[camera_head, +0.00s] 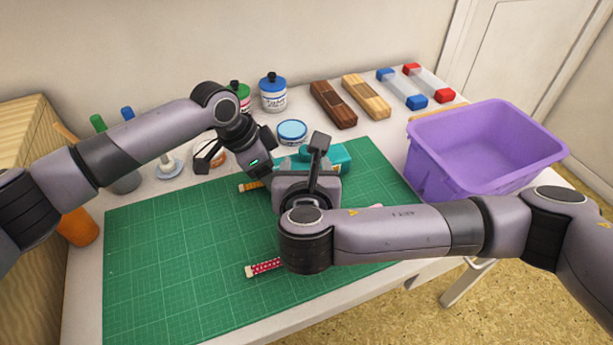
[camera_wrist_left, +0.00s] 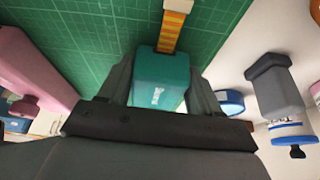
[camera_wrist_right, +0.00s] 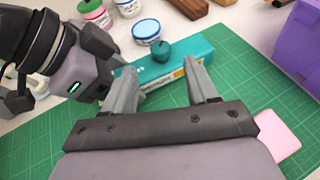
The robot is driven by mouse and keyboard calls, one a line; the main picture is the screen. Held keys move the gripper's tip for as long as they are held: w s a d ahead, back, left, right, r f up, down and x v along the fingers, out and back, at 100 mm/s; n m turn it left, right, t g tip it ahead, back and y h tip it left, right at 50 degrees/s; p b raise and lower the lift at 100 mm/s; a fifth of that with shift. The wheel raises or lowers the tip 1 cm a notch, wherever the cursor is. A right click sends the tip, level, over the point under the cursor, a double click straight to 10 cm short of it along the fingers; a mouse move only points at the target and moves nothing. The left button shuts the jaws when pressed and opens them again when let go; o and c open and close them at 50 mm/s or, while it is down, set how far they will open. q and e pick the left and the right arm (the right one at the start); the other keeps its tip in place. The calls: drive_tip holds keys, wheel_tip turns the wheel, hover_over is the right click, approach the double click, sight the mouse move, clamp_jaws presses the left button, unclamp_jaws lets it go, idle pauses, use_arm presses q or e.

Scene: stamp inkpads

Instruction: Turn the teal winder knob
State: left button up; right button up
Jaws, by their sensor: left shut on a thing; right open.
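The teal winder body (camera_head: 340,155) lies on the green cutting mat (camera_head: 180,250), partly hidden behind my right arm in the head view. A striped orange tape (camera_wrist_left: 174,25) shows at its end. My left gripper (camera_wrist_left: 160,85) is shut on the teal body at one end, with a finger on each side. My right gripper (camera_wrist_right: 162,78) is open and empty, its fingers pointing at the winder and apart from the knob in that view.
A purple bin (camera_head: 480,150) stands at the right. Inkpad bottles (camera_head: 273,92), a blue-lidded jar (camera_head: 292,132) and wooden blocks (camera_head: 333,104) line the back. The mat's left part is clear.

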drive_tip(key=shift+v, duration=2.2)
drive_tip(key=shift+w, duration=0.1)
drive_tip(key=m+g+y, duration=0.4)
drive_tip(key=m+g, duration=0.9)
drive_tip(key=g, duration=0.2)
approach(306, 154)
drive_tip(key=x, duration=0.2)
drive_tip(key=w+x, duration=0.1)
drive_tip(key=x, duration=0.5)
drive_tip(key=shift+w+f, duration=0.2)
drive_tip(key=shift+f, duration=0.1)
drive_tip(key=shift+m, duration=0.3)
drive_tip(key=shift+c, duration=0.3)
drive_tip(key=c, duration=1)
